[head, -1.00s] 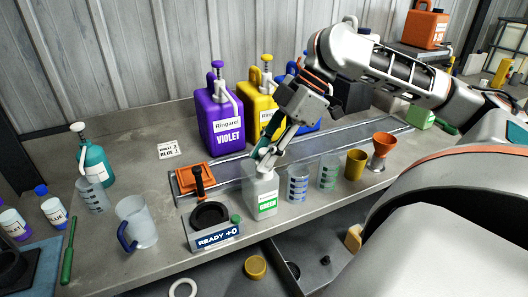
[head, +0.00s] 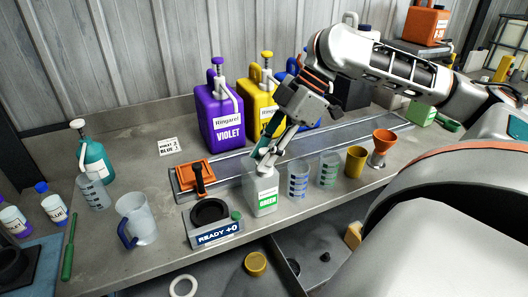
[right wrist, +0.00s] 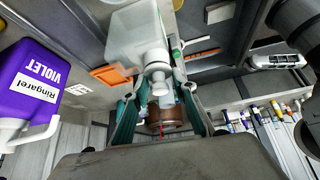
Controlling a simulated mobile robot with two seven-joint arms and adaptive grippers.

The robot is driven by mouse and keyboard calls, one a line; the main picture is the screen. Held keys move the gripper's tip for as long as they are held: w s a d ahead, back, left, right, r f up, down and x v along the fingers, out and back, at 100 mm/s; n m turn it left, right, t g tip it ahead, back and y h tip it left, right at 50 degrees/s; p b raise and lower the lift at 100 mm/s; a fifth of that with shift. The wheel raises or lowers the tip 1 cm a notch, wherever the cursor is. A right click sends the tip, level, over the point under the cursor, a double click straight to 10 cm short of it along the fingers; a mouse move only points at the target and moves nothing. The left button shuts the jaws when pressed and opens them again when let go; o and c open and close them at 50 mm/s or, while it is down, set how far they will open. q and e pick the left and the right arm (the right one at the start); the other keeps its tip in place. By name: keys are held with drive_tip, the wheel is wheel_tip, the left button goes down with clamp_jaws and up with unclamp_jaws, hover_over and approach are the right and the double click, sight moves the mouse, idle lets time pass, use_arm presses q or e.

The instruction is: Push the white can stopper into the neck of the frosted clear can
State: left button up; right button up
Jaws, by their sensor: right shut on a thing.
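The frosted clear can (head: 265,192) with a green "GREEN" label stands upright near the bench's front edge. In the right wrist view its body (right wrist: 133,38) and neck show ahead of the fingers. My right gripper (head: 262,156) is right over the can's top, its teal fingers tilted. In the wrist view the white can stopper (right wrist: 161,88) is between the fingers (right wrist: 160,98), in line with the neck and close to it. The gripper is shut on it. In the head view the fingers hide the stopper, and I cannot tell how deep it sits. My left gripper is not in view.
A scale reading "READY +0" (head: 216,234) stands close left of the can. Graduated beakers (head: 298,181) stand close right. The violet can (head: 221,120) and yellow can (head: 256,112) stand behind. A jug (head: 139,220) is at left. An open drawer lies below the bench edge.

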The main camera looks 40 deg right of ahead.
drive_tip(key=shift+f, duration=0.15)
idle(0.7)
drive_tip(key=o, duration=1.3)
drive_tip(key=shift+p, duration=0.3)
